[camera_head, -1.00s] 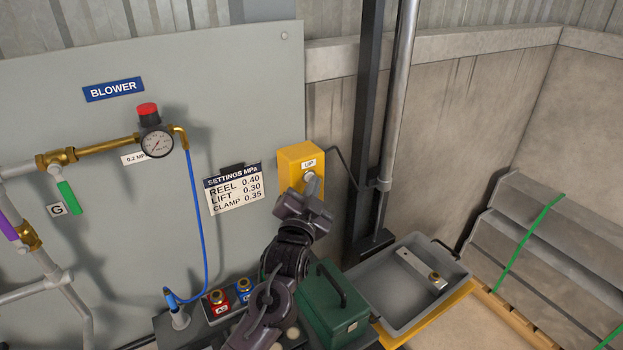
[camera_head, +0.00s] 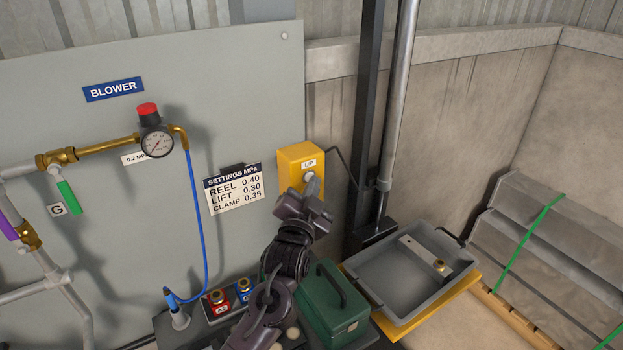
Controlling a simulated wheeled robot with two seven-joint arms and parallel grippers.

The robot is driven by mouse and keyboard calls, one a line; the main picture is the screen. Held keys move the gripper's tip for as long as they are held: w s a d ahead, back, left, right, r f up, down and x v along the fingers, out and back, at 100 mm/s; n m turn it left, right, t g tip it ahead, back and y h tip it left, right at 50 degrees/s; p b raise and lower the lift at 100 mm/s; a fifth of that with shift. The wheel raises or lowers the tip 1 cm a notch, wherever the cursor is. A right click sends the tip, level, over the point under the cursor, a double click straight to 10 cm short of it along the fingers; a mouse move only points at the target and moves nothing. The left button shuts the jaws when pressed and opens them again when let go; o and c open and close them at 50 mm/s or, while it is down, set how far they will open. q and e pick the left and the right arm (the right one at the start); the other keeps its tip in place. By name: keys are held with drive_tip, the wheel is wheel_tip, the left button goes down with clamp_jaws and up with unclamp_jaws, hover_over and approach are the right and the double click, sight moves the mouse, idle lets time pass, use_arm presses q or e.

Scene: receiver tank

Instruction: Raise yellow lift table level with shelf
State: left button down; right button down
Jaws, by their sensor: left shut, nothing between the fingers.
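The yellow lift table (camera_head: 440,306) shows as a yellow edge under a grey tray (camera_head: 363,290) at the lower right. A metal bar with a brass fitting (camera_head: 425,254) lies in the tray. A dark shelf-like surface (camera_head: 388,330) is just left of the table, and I cannot tell exactly how their heights compare. My left gripper (camera_head: 312,190) is shut and empty, its tip at the button of the yellow UP box (camera_head: 293,159). The gripper partly hides the button, and the tip seems to touch it. My right gripper is out of view.
A green toolbox (camera_head: 330,312) stands below my left arm, beside red and blue fittings (camera_head: 219,300). A dark post and a grey pole (camera_head: 395,110) rise behind the table. Strapped grey blocks (camera_head: 540,240) on a pallet stand at the right.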

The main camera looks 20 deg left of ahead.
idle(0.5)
use_arm(q)
drive_tip(key=shift+s+d+p, duration=0.3)
drive_tip(key=shift+s+d, duration=0.25)
drive_tip(key=shift+d, duration=0.1)
drive_tip(key=s+d+p, duration=0.1)
drive_tip(key=d, duration=0.1)
drive_tip(key=s+d, duration=0.2)
drive_tip(key=shift+p, duration=0.35)
drive_tip(key=shift+f, duration=0.15)
idle(0.9)
